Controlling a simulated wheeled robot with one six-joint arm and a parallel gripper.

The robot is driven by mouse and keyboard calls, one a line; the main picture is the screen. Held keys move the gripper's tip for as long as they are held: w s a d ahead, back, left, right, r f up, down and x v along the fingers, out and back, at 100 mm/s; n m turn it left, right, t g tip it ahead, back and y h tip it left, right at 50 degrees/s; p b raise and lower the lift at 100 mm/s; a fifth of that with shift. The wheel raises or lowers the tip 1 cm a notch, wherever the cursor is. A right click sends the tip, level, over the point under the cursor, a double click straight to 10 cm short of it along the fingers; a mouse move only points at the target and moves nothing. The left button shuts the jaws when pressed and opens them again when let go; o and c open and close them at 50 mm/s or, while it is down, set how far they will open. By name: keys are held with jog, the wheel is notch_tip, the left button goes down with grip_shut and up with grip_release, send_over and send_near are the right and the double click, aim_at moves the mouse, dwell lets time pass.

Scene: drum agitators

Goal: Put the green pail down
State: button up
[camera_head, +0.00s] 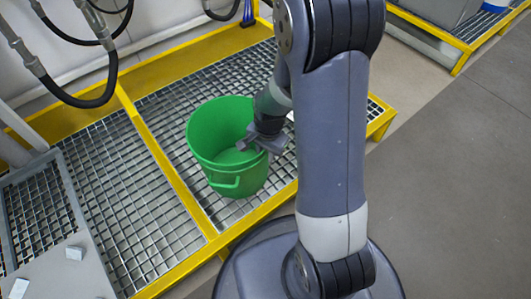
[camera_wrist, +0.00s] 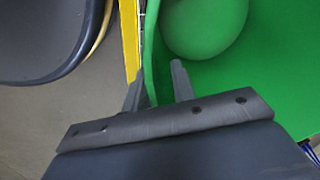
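The green pail (camera_head: 212,135) is upright at the yellow-framed grating. Its base appears to be on the grating, with no clear gap under it, though contact is hard to judge. A handle (camera_head: 224,185) shows on its near side. My gripper (camera_head: 248,140) is at the pail's right rim. In the wrist view, the pail wall (camera_wrist: 150,50) passes between the two fingers of my gripper (camera_wrist: 158,78). One finger is outside the wall, close to it. The other is inside, with a visible gap to the wall, so the gripper looks open around the rim.
The grating platform (camera_head: 125,180) has a yellow edge rail near the pail. Black hoses (camera_head: 85,100) hang at the left. Open grating lies left of the pail, and clear grey floor (camera_head: 450,190) lies right.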

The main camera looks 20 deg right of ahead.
notch_tip(320, 180, up, 11)
jog(key=p, duration=0.4)
jog(key=shift+s+d+f, duration=0.2)
jog(key=shift+s+d, duration=0.05)
jog(key=shift+s, duration=0.05)
jog(key=shift+a, duration=0.15)
